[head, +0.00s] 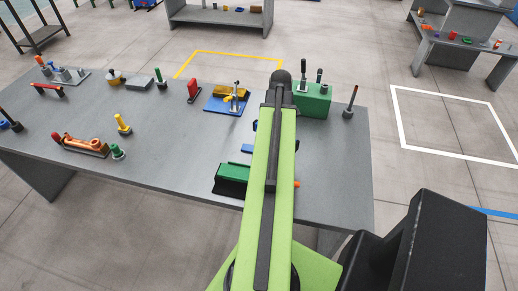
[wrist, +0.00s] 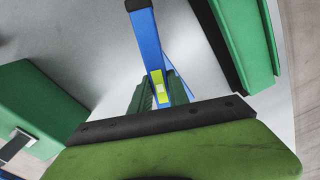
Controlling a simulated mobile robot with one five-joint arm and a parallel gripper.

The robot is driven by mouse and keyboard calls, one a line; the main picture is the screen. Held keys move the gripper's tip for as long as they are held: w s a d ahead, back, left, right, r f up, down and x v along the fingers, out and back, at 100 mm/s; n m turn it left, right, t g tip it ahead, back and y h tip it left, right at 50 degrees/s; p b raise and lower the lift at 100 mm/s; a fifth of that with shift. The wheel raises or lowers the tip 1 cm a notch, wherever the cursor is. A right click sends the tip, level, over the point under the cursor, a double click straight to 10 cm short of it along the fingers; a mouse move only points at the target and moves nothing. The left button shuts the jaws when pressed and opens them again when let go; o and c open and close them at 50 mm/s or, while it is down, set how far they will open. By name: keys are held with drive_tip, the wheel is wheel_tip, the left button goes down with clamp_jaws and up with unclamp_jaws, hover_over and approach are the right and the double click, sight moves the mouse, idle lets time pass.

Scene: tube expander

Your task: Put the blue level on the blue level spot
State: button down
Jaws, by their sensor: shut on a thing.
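The blue level (wrist: 148,45), a long blue bar with a yellow-green vial window, shows upper middle in the wrist view. My gripper (wrist: 158,92) is shut on it near the vial, with green finger parts on either side of the bar. In the head view my green arm reaches over the grey table and hides the gripper. A blue piece (head: 247,148) sticks out left of the arm; I cannot tell for certain that it is the level. I cannot make out a marked level spot in either view.
A green-and-black block (head: 232,179) lies left of my arm near the table's front edge. A green box (head: 312,101) with upright tools stands beyond the arm. A blue tray (head: 214,103) sits left of it. The wrist view shows green blocks at left (wrist: 38,108) and right (wrist: 248,40).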

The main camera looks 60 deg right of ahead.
drive_tip(key=w+f+b, duration=0.1)
drive_tip(key=w, duration=0.1)
drive_tip(key=w+a+f, duration=0.1)
drive_tip(key=w+f+b, duration=0.1)
drive_tip(key=w+f, duration=0.1)
drive_tip(key=shift+w+a+b, duration=0.15)
drive_tip(key=shift+w+b, duration=0.15)
drive_tip(key=shift+w+a, duration=0.15)
drive_tip(key=shift+w, duration=0.15)
wheel_tip(320, 180, down, 4)
drive_tip(key=b, duration=0.4)
drive_tip(key=shift+f, duration=0.15)
drive_tip(key=shift+r, duration=0.25)
drive_tip(key=shift+f, duration=0.15)
drive_tip(key=c, duration=1.3)
unclamp_jaws()
drive_tip(key=shift+o, duration=0.2)
